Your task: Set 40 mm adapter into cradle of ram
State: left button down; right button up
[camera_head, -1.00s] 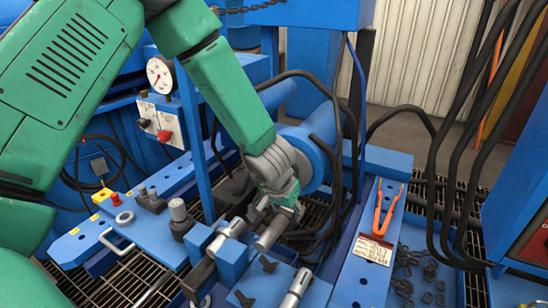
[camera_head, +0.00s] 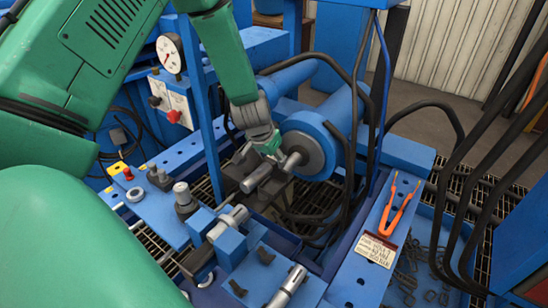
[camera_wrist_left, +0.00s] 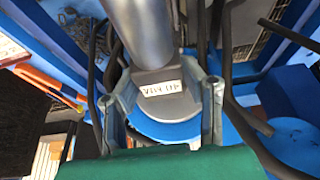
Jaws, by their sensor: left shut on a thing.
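My left gripper (camera_head: 267,152) is shut on the adapter (camera_head: 257,180), a short grey metal cylinder lying roughly level, in front of the ram (camera_head: 318,150). The ram is a blue cylinder with a dark grey round face and a thin bright rod toward the adapter. Whether the adapter touches the rod or a cradle, I cannot tell; the gripper hides part of it. In the left wrist view, the two fingers (camera_wrist_left: 163,92) stand either side of a grey part with a small white label. A large grey cylinder (camera_wrist_left: 143,30) reaches in from the top. My right gripper is not in view.
Blue blocks holding a grey cylinder (camera_head: 231,217) stand in front. Another silver cylinder (camera_head: 290,285) lies nearer. Orange pliers (camera_head: 398,208) lie on the right beam by a placard (camera_head: 376,248). Black hoses (camera_head: 362,130) run close right of the ram. A gauge (camera_head: 170,54) is at left.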

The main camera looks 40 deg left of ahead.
aim_at(273, 173)
pick_arm(q)
jog(key=shift+w+f+b, duration=0.1)
jog(key=shift+f+b, duration=0.35)
jog(key=shift+f, duration=0.05)
jog(key=shift+a+f+b, duration=0.2)
jog(key=shift+f+b, duration=0.55)
jog(key=shift+f, duration=0.05)
jog(key=shift+s+d+f+b, duration=0.2)
jog(key=shift+s+f+b, duration=0.1)
jog(key=shift+f+b, duration=0.35)
jog(key=shift+d+f+b, duration=0.15)
jog(key=shift+f+b, duration=0.15)
jog(key=shift+f, duration=0.6)
jog(key=shift+s+a, duration=0.25)
jog(key=shift+a, duration=0.05)
jog(key=shift+p, duration=0.4)
jog(key=shift+d+f, duration=0.1)
jog(key=shift+f, duration=0.1)
